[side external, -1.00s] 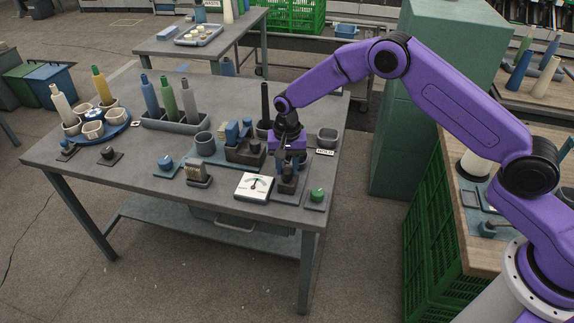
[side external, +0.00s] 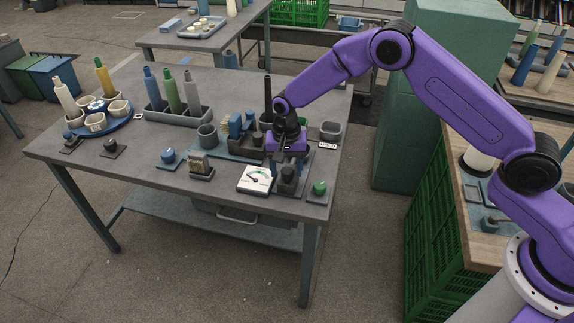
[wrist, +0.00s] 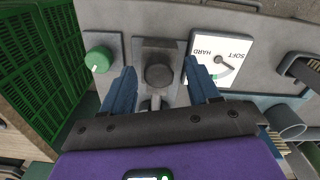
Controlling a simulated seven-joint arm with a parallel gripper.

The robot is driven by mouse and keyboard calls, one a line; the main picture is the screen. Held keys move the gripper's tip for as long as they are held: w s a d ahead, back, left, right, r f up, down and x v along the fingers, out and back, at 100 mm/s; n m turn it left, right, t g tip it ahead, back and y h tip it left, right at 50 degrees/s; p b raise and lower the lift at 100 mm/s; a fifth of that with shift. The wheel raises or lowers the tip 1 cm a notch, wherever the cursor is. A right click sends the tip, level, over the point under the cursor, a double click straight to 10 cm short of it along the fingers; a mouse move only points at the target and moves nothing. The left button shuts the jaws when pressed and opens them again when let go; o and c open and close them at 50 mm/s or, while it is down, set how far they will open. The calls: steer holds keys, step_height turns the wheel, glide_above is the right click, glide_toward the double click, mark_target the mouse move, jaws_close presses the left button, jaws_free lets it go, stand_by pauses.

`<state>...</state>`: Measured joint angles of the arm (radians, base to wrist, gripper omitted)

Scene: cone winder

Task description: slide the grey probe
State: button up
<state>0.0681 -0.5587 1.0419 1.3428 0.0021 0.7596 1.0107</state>
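The grey probe (wrist: 158,77), with a dark round top, stands on a grey block (wrist: 181,48) in the wrist view. In the side view the probe (side external: 288,173) is near the table's front right corner, just below my gripper (side external: 287,153). In the wrist view my gripper (wrist: 161,86) is open, its two blue fingers apart on either side of the probe. A gap shows between each finger and the probe's top. The white dial (wrist: 222,60) marked SOFT and HARD is beside the block; it also shows in the side view (side external: 256,180). The fingertips are mostly hidden in the side view.
A green knob (side external: 319,187) stands close on the right of the probe. A counter-like block (side external: 201,166) and a blue knob (side external: 168,156) are left of the dial. A grey cup (side external: 330,131) and upright cones (side external: 172,92) stand farther back. The table's front edge is near.

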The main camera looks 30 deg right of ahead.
step_height(320, 180, up, 17)
steer(key=shift+r, duration=0.2)
stand_by(0.6)
stand_by(0.3)
